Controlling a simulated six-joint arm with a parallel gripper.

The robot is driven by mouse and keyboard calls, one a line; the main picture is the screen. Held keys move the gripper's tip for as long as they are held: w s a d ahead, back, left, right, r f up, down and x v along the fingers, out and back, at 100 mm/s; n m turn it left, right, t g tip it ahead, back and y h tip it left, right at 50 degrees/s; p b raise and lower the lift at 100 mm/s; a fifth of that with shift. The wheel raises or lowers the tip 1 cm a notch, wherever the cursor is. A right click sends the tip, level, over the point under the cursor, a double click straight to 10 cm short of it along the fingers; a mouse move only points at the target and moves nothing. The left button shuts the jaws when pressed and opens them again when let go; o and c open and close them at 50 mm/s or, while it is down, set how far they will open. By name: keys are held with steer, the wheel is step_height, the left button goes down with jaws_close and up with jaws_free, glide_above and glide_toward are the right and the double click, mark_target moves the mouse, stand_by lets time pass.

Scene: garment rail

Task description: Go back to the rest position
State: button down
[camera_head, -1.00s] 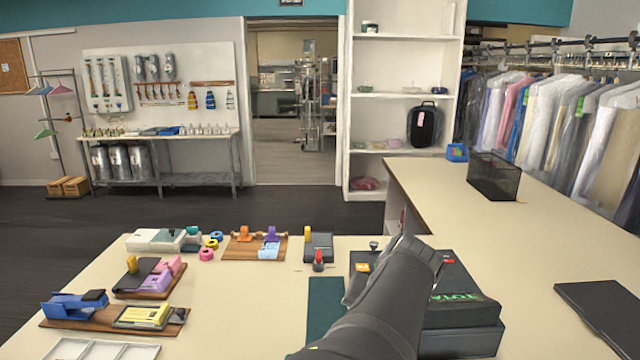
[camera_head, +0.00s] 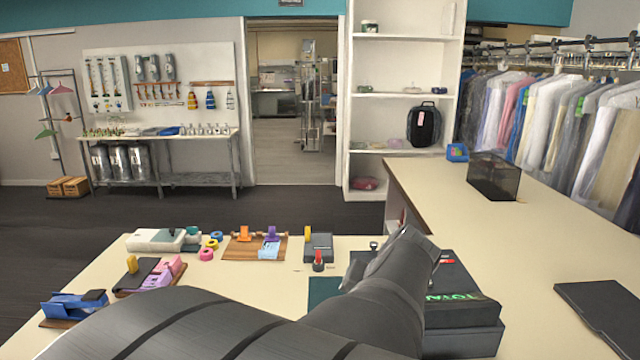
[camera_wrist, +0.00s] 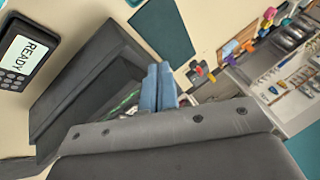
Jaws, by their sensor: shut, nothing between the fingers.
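My gripper shows in the wrist view (camera_wrist: 158,82) as two blue-grey fingers side by side, shut with nothing between them. It is above the counter, with the black register box (camera_wrist: 85,85) behind and beside it in that view. In the head view my arm comes up from the bottom edge, and its links hide the fingers. The black register box (camera_head: 465,318) with green "TOTAL" lettering stands to the right of my arm, partly covered by it. I cannot tell the exact gap between the fingers and the box.
A dark green mat (camera_head: 321,290) lies left of the box. Tape rolls (camera_head: 207,254), wooden-based stations (camera_head: 240,250) and a blue dispenser (camera_head: 72,306) are on the left counter. A "READY" terminal (camera_wrist: 24,52) shows. The right counter has free room.

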steer(key=w+d+r+m+t, duration=0.1)
steer(key=w+d+r, duration=0.1)
steer(key=w, duration=0.5)
steer(key=shift+w+m+h, duration=0.3)
steer(key=shift+m+h, duration=0.1)
stand_by(0.4)
steer(key=c, duration=1.7)
jaws_free()
steer(key=shift+w+d+r, duration=0.1)
steer(key=o, duration=1.7)
steer(key=w+d+r+m+g, duration=0.2)
steer(key=w+d+r+m, duration=0.1)
steer(key=w, duration=0.5)
steer(key=shift+w+d+r, duration=0.3)
steer(key=shift+d+r, duration=0.1)
steer(key=shift+r, duration=0.45)
steer(key=w+d+r+m+g+h, duration=0.2)
steer(key=w+d+r+m+g, duration=0.25)
steer(key=w+d+m, duration=0.35)
step_height(320, 180, down, 10)
steer(key=m, duration=0.1)
steer(key=shift+s, duration=0.4)
steer(key=shift+d+g, duration=0.1)
steer(key=shift+g, duration=0.15)
